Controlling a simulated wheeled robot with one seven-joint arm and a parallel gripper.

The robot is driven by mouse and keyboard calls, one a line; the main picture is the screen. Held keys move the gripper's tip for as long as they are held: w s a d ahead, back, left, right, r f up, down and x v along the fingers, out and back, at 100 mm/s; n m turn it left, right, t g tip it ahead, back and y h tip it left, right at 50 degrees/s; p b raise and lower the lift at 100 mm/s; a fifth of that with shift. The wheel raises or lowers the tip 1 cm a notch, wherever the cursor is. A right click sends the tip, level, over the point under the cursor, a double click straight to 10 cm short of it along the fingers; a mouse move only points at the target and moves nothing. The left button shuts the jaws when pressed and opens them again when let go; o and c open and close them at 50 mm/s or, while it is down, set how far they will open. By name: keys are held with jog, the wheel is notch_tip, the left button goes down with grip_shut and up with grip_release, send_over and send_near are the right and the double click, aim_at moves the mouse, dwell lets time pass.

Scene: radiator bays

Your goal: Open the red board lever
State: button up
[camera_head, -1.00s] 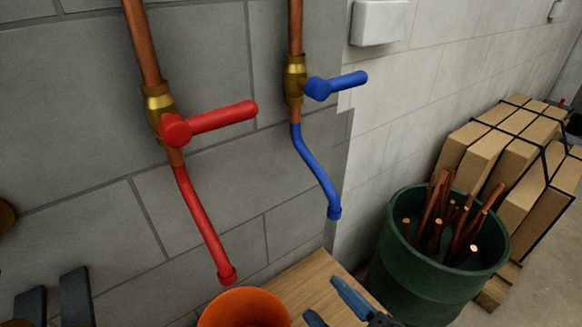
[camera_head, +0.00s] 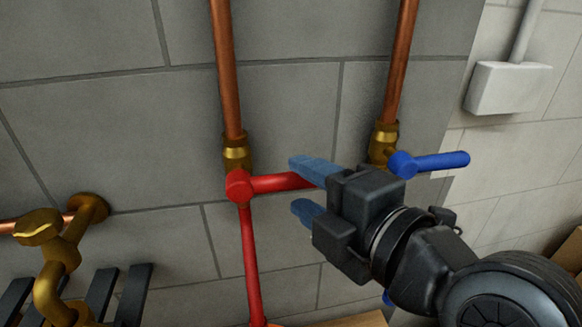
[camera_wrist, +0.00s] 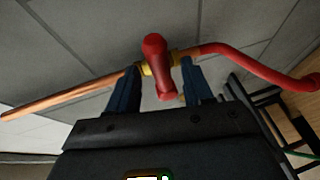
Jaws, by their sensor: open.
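The red lever (camera_head: 266,184) is on a brass valve (camera_head: 237,152) of the left copper pipe. It points sideways to the right, across the upright pipe. The red spout (camera_head: 251,265) hangs below it. My gripper (camera_head: 302,186) is open at the lever's right end, with one blue finger above and one below. In the wrist view the red lever (camera_wrist: 158,66) shows between the two fingers, with a gap on each side; I see no clear contact.
A blue lever (camera_head: 440,162) on a second copper pipe is just right of and behind my gripper. A brass valve (camera_head: 58,262) and dark slats (camera_head: 133,293) are at lower left. A white box (camera_head: 508,88) is on the right wall.

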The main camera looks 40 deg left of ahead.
aim_at(285, 176)
jog(key=shift+p+x, duration=0.6)
jog(key=shift+x, duration=2.15)
jog(key=shift+c, duration=0.3)
grip_shut()
